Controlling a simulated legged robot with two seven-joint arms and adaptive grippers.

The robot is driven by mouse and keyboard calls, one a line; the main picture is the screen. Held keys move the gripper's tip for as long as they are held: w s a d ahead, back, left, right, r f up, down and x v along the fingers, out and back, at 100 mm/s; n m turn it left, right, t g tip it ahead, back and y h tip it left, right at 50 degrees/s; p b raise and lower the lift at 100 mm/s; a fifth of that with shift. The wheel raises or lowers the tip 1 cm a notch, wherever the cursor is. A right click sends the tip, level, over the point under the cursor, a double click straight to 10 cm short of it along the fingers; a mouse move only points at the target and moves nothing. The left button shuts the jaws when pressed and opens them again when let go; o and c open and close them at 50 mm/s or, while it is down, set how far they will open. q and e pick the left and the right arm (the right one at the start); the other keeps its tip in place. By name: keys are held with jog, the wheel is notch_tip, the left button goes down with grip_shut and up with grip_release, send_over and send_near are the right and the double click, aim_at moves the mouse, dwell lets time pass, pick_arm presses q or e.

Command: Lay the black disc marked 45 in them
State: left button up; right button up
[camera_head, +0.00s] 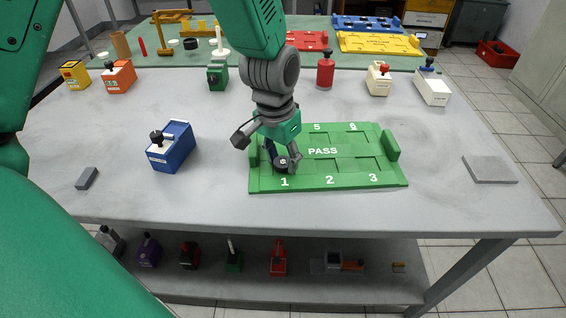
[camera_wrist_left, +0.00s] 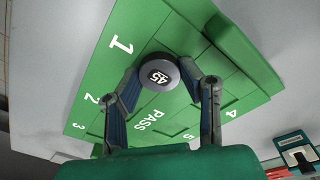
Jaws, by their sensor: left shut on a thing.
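The black disc marked 45 (camera_wrist_left: 160,77) is between the fingertips of my left gripper (camera_wrist_left: 158,82), with its white label facing the wrist camera. In the head view the left gripper (camera_head: 282,163) points down, shut on the disc (camera_head: 283,165), over the slot marked 1 of the green PASS tray (camera_head: 389,181). The tray has recessed slots numbered in white. I cannot tell whether the disc touches the slot floor. The other slots in view look empty. My right gripper is not in view.
A blue box with a black knob (camera_head: 171,147) stands left of the tray. A small grey block (camera_head: 87,178) lies further left, and a grey plate (camera_head: 489,169) lies at right. Several small devices line the back. A red FAIL-like tray (camera_head: 307,40) and yellow tray (camera_head: 379,43) are on the far table.

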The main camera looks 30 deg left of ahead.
pick_arm(q)
jog(key=shift+s+d+f, duration=0.1)
jog(key=shift+f, duration=0.2)
jog(key=shift+f, duration=0.1)
jog(key=shift+s+d+f, duration=0.15)
jog(key=shift+s+f, duration=0.2)
grip_shut()
jog(key=o, duration=1.2)
grip_release()
jog(key=shift+f, duration=0.1)
jog(key=shift+c, duration=0.2)
jog(key=shift+w+f, duration=0.25)
jog(key=shift+w, duration=0.1)
jog(key=shift+r, duration=0.15)
jog(key=shift+r, duration=0.2)
